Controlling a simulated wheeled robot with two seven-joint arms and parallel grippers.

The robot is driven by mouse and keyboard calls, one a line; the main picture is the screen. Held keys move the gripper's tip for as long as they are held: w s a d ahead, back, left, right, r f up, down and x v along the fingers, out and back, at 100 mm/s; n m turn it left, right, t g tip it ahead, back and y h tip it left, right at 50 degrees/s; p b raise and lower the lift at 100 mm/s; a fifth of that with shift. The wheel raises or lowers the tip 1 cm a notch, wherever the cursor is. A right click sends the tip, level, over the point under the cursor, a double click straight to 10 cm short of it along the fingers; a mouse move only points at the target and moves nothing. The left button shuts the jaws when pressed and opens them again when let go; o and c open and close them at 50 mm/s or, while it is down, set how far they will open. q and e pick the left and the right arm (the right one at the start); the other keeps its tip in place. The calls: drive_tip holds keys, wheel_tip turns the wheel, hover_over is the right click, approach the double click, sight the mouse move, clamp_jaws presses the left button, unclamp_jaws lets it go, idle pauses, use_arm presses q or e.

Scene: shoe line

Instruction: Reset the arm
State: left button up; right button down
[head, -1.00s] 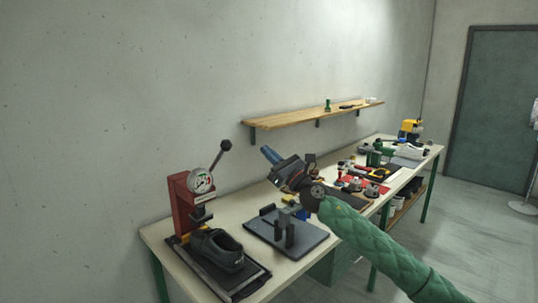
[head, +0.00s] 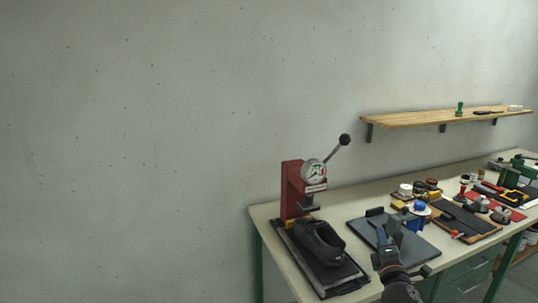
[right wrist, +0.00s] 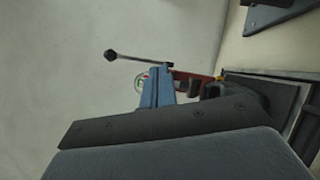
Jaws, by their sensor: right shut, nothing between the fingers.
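My right gripper (head: 384,238) comes in from the bottom of the head view, over the dark grey plate fixture (head: 420,249) on the table. Its blue fingers are together with nothing between them. The blue fingers (right wrist: 157,88) also show in the right wrist view, pointing up in the picture toward the red press. A black shoe (head: 320,243) sits on the dark base of the red press (head: 291,190), left of the gripper and apart from it. My left gripper is in neither view.
The press has a round gauge (head: 314,172) and a long lever with a black knob (head: 345,140). Small jars and tools crowd the table (head: 267,212) farther right. A wooden shelf (head: 430,118) is on the wall above. The space left of the table is clear.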

drive_tip(key=s+a+f+m+g, duration=0.2)
drive_tip(key=s+f+m+g, duration=0.3)
drive_tip(key=s+f, duration=0.45)
drive_tip(key=s+a+f+m+g, duration=0.2)
drive_tip(key=s+f+m+g, duration=0.2)
drive_tip(key=s+f+m, duration=0.55)
drive_tip(key=s+a+f+m+g+y, duration=0.1)
drive_tip(key=s+a+f+g, duration=0.2)
drive_tip(key=s, duration=0.4)
drive_tip(key=s+a+f+m+g+y, duration=0.1)
drive_tip(key=s+a+f+m+g, duration=0.1)
drive_tip(key=s+f, duration=0.35)
drive_tip(key=s+a+f+m+g, duration=0.1)
drive_tip(key=s+a+f+g, duration=0.15)
drive_tip(key=s, duration=0.65)
wheel_tip(320, 180, down, 22)
drive_tip(key=w+a+g, duration=0.1)
drive_tip(key=w, duration=0.1)
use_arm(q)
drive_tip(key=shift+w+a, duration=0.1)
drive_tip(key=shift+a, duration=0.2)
use_arm(e)
drive_tip(key=s+f, duration=0.3)
drive_tip(key=f, duration=0.7)
drive_tip(key=s+a+f+g, duration=0.1)
drive_tip(key=s+f, duration=0.3)
drive_tip(key=f, duration=0.7)
drive_tip(key=shift+a+y, duration=0.2)
drive_tip(key=shift+y, duration=0.2)
